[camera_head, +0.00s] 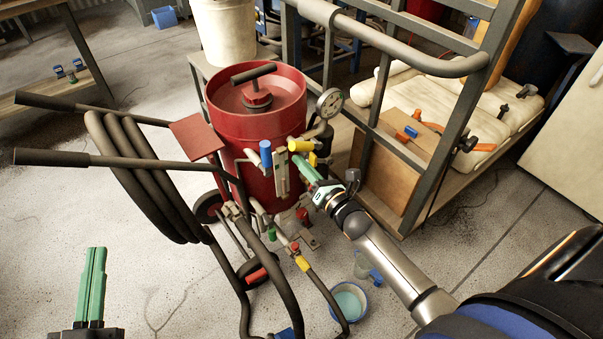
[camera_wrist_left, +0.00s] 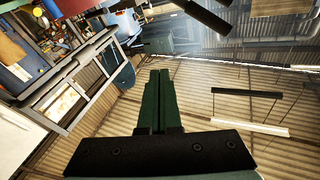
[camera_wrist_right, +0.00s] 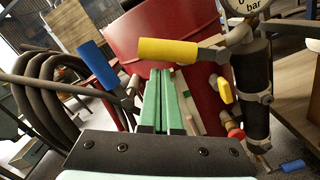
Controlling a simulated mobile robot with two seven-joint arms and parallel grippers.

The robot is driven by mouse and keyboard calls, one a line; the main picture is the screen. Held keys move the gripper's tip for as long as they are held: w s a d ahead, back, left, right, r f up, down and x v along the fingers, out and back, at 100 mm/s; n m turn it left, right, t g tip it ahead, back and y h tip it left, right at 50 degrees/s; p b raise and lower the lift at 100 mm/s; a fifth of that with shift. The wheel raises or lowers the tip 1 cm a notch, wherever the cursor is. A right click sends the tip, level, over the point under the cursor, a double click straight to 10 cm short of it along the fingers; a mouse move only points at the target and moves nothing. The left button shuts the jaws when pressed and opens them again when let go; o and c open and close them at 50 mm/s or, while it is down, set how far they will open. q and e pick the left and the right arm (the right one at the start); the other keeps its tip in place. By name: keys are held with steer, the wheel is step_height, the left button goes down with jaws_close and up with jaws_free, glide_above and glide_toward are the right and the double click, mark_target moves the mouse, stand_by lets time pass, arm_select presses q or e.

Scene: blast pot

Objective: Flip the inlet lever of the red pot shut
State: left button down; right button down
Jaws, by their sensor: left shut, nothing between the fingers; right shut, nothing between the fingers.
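The red pot (camera_head: 226,124) stands upright on a wheeled frame. On its front, a blue-handled lever (camera_head: 265,153) points up and a yellow-handled lever (camera_head: 301,145) lies about level. Which one is the inlet lever I cannot tell. My right gripper (camera_head: 299,162) is shut and empty, with its green fingertips just below the yellow handle. In the right wrist view the yellow handle (camera_wrist_right: 167,49) crosses just beyond the fingertips (camera_wrist_right: 160,76), and the blue handle (camera_wrist_right: 98,64) is to their left; contact is unclear. My left gripper (camera_head: 95,252) is shut and empty, well away from the pot.
A pressure gauge (camera_head: 330,103) and a small yellow handle (camera_wrist_right: 224,90) are right of the levers. Coiled black hose (camera_head: 140,175) and long cart handles (camera_head: 60,158) fill the left side. A metal-framed cart (camera_head: 368,150) stands close right. A bucket (camera_head: 349,302) is on the floor.

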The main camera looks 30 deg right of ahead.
arm_select(q)
steer(key=shift+f, duration=0.25)
steer(key=shift+f, duration=0.1)
